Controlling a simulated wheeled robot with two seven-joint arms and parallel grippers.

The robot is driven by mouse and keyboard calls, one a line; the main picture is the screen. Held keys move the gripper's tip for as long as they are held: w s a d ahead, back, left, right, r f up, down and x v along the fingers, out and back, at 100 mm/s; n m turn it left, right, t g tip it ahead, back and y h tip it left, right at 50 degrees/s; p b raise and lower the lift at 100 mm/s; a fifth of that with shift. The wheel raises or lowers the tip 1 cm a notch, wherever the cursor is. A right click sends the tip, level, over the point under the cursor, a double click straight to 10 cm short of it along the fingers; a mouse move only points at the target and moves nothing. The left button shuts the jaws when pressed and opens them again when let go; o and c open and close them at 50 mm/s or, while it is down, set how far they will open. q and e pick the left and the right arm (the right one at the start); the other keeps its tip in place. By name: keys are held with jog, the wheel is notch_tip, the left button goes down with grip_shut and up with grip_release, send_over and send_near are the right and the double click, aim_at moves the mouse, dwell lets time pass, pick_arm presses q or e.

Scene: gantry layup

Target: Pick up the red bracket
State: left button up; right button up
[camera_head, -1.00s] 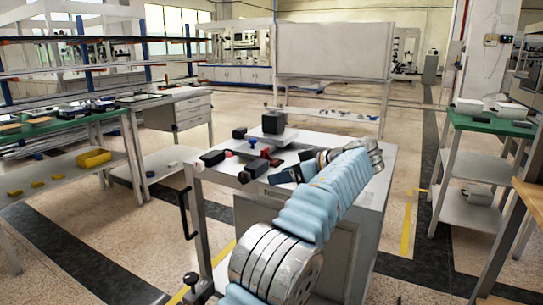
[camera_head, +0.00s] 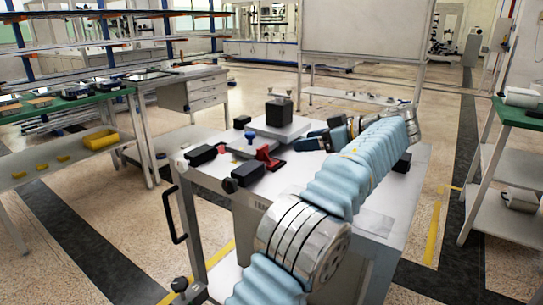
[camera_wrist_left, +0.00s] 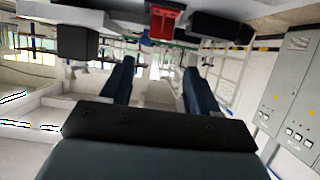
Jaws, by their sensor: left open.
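The red bracket (camera_head: 267,158) stands on the top of the white cart, in front of the grey plate with the black block. It also shows at the top of the left wrist view (camera_wrist_left: 163,24). My left gripper (camera_head: 308,144) is just to the right of the bracket in the head view, apart from it. Its two fingers (camera_wrist_left: 156,85) are spread with nothing between them in the left wrist view. My left forearm covers part of the cart top. My right gripper is in neither view.
The cart top (camera_head: 375,222) also carries a black block on a plate (camera_head: 279,112), black clamp-like pieces (camera_head: 243,177) (camera_head: 203,154), a small blue part (camera_head: 252,138) and a black piece at the right (camera_head: 402,162). A green-topped bench (camera_head: 110,95) stands left.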

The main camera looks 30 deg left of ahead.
aim_at(264, 148)
pick_arm(q)
jog(key=x, duration=1.2)
jog(key=shift+a+f, duration=0.15)
jog(key=shift+a, duration=0.2)
jog(key=c, duration=1)
